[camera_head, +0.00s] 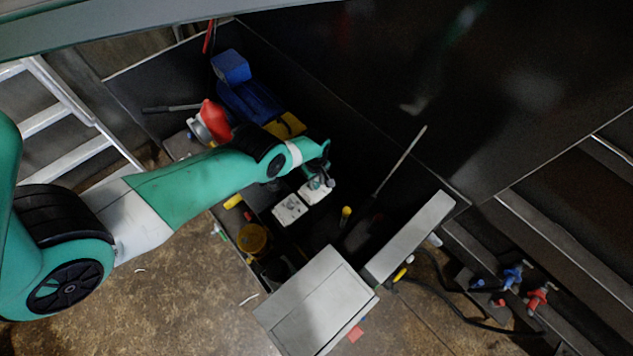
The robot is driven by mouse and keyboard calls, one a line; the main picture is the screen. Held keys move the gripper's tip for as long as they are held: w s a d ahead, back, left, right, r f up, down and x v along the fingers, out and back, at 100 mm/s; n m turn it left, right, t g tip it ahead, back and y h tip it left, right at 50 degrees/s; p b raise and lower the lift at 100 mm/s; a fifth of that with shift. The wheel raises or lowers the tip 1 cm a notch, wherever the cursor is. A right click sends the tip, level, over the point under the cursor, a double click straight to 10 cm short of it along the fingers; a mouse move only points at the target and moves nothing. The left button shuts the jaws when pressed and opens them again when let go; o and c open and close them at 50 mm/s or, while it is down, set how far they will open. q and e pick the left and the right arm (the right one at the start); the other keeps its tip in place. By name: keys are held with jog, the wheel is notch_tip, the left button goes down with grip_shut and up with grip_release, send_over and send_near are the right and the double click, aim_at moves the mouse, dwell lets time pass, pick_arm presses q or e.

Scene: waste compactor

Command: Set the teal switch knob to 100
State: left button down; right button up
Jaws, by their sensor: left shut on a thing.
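My left arm reaches in from the left, and my left gripper (320,180) is at the farther of two small white switch boxes (313,193). The gripper is shut at the front of this box, where the teal switch knob sits. The knob is mostly hidden by the fingers and too small to read, so its setting cannot be made out. The nearer white box (289,209) is beside it, with small grey details on its face. My right gripper is out of view.
Blue parts (249,100), a red piece (215,120) and a yellow block (286,126) lie beyond my forearm. A grey box (315,305) and long grey panel (410,240) stand nearer. A thin rod (402,158) rises to the right. Red and blue valves (537,298) are at lower right.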

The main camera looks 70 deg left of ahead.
aim_at(316, 185)
pick_arm(q)
jog(key=shift+n, duration=0.6)
jog(key=c, duration=0.6)
grip_release()
jog(key=shift+s, duration=0.1)
notch_tip(316, 185, up, 12)
jog(key=p, duration=1.1)
jog(key=shift+f+p, duration=0.25)
jog(key=shift+p, duration=0.1)
